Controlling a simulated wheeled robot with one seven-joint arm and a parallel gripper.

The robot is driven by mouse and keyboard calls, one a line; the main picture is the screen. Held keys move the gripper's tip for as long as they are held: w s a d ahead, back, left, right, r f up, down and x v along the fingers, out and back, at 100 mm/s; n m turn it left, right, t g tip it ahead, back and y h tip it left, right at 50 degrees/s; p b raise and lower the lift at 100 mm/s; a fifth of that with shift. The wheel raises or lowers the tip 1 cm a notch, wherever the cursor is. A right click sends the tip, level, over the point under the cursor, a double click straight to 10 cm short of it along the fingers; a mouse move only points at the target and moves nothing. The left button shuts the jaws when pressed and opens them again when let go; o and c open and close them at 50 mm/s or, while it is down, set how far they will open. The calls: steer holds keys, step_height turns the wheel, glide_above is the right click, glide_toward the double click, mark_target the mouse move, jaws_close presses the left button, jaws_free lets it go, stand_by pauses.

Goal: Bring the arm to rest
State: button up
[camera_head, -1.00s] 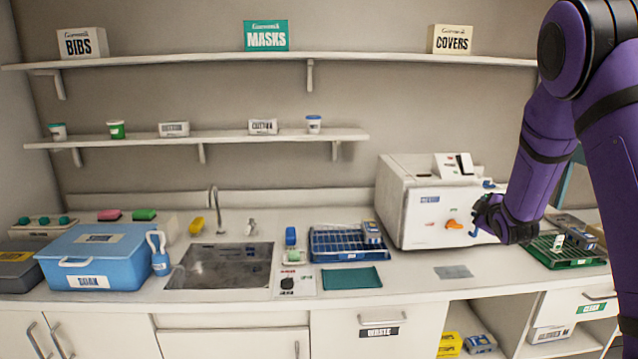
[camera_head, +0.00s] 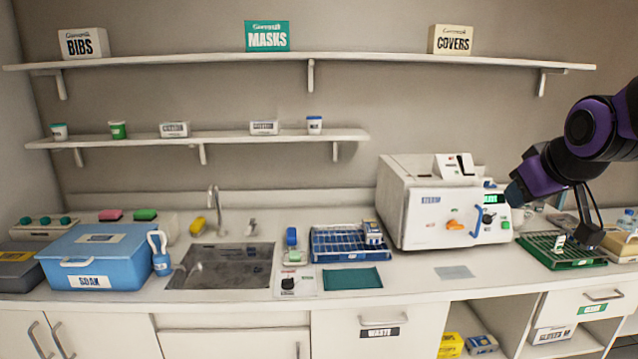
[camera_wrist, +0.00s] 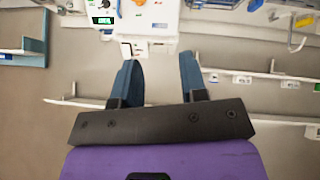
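My purple arm comes in from the right edge in the head view. My gripper (camera_head: 514,192) is at its lower left end, near the right front side of the white steriliser (camera_head: 418,222). In the wrist view my gripper (camera_wrist: 158,62) has its two blue fingers spread apart, with nothing held between them. The steriliser (camera_wrist: 112,18) shows at the top of that view, beyond the fingertips. Its door is shut, with an orange knob, a blue handle and a lit green display. I cannot tell the exact gap between fingers and steriliser.
A green rack (camera_head: 575,260) stands on the counter below my arm. A blue rack (camera_head: 335,256), a teal mat (camera_head: 351,278), a sink (camera_head: 225,280) and a blue soak box (camera_head: 95,240) lie to the left. Wall shelves (camera_head: 300,60) run behind. The air above the counter's middle is free.

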steer(key=s+a+m+g, duration=0.1)
steer(key=s+a, duration=0.1)
steer(key=s, duration=0.7)
steer(key=s+a+m+g, duration=0.1)
steer(key=s+a+g, duration=0.1)
steer(key=s, duration=0.8)
steer(key=shift+s+a+r+m+y, duration=0.15)
steer(key=shift+a+m+y, duration=0.15)
steer(key=shift+a, duration=0.05)
steer(key=shift+c, duration=0.2)
stand_by(0.3)
